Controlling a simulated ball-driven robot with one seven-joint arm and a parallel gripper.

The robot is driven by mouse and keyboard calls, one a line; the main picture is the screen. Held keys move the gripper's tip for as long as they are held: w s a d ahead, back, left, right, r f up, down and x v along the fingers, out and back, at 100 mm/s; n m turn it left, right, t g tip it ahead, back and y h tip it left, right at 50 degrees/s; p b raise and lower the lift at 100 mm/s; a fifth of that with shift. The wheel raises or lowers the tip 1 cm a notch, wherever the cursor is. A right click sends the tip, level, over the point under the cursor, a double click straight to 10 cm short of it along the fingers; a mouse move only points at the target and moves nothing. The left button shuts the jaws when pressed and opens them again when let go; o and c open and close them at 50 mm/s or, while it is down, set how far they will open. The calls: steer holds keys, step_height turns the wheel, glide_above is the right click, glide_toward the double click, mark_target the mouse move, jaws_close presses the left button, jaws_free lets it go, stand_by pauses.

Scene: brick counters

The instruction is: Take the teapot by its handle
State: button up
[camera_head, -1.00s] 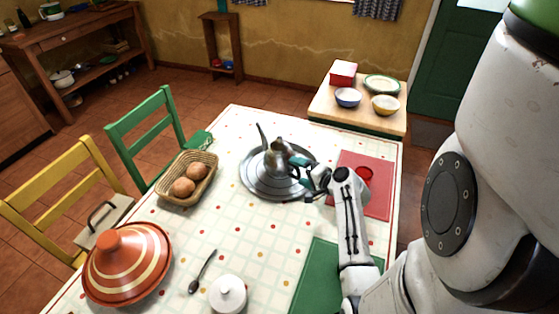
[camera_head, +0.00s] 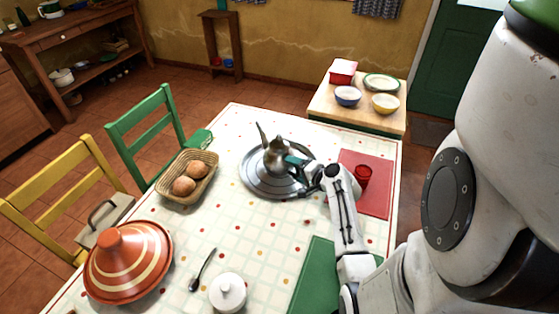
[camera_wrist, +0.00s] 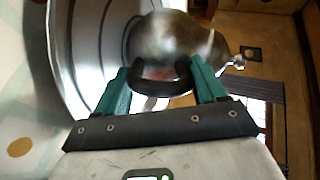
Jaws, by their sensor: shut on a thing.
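The silver teapot (camera_head: 276,157) stands over the round metal tray (camera_head: 255,184) on the table, with its spout up and to the left. I cannot tell whether its base touches the tray. My gripper (camera_head: 299,164) is at the teapot's right side. In the wrist view the teapot's shiny body (camera_wrist: 172,45) is just beyond my green fingers, and its dark handle (camera_wrist: 162,80) lies between them. My gripper (camera_wrist: 163,86) is shut on the handle. The tray also shows in the wrist view (camera_wrist: 75,50).
A red glass (camera_head: 362,175) stands on a red mat (camera_head: 374,203) right of my gripper. A bread basket (camera_head: 166,188) is left of the tray. A striped tagine (camera_head: 128,262), a spoon (camera_head: 203,268) and a white lidded pot (camera_head: 227,292) are nearer. Table between is clear.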

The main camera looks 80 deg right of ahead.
steer(key=shift+r, duration=0.1)
jaws_close()
steer(key=shift+d+r, duration=0.15)
steer(key=shift+r, duration=0.1)
